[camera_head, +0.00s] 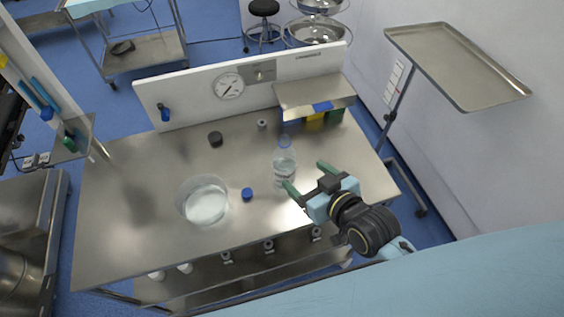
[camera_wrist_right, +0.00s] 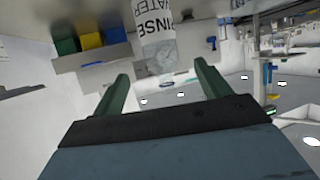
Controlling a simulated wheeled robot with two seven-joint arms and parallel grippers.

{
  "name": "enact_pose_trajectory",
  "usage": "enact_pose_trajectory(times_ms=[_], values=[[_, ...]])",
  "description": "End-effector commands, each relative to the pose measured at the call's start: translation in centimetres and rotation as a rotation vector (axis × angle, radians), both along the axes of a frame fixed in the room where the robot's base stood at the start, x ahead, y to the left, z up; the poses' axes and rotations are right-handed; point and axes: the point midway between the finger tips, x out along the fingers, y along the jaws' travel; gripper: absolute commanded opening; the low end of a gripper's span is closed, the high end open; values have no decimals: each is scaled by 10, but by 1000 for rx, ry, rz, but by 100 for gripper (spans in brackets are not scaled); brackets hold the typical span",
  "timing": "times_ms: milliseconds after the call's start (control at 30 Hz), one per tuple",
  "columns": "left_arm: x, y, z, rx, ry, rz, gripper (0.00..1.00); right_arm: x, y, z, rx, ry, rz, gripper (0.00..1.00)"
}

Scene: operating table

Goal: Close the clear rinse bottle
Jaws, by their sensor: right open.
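The clear rinse bottle (camera_head: 284,167) stands upright on the steel table, right of the middle. Its neck looks bluish, and I cannot tell whether its mouth is open. In the right wrist view the bottle (camera_wrist_right: 157,48) shows its printed label, ahead of and between the fingertips. A small blue cap (camera_head: 247,193) lies on the table to the left of the bottle. My right gripper (camera_head: 308,177) is open and empty, just right of the bottle's lower part, with its green fingers pointing toward it. My left gripper is not in view.
A clear bowl (camera_head: 203,201) stands left of the cap. A dark round piece (camera_head: 215,139) and a small metal piece (camera_head: 262,124) sit near the back panel (camera_head: 190,92). A raised steel shelf (camera_head: 314,92) stands behind the bottle, above coloured boxes. The table's left part is clear.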

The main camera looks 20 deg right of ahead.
Motion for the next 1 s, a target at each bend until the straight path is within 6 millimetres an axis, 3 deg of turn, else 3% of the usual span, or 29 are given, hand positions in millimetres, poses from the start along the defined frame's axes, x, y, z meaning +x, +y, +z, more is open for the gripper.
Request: enact_pose_trajectory(times_ms=[367, 500, 567, 667, 800, 1000], values=[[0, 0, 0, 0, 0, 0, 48, 0, 0, 0, 0, 0, 0, 76], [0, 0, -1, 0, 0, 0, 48, -2, -1, -6, -7, 25, -2, 59], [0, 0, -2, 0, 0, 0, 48, -7, -3, -18, -20, 72, -6, 53], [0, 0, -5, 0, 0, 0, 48, -22, -10, -46, -55, 197, -16, 53], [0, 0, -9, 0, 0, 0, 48, -52, -23, -88, -113, 409, -42, 53], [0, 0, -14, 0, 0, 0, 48, -94, -41, -135, -179, 656, -80, 53]])
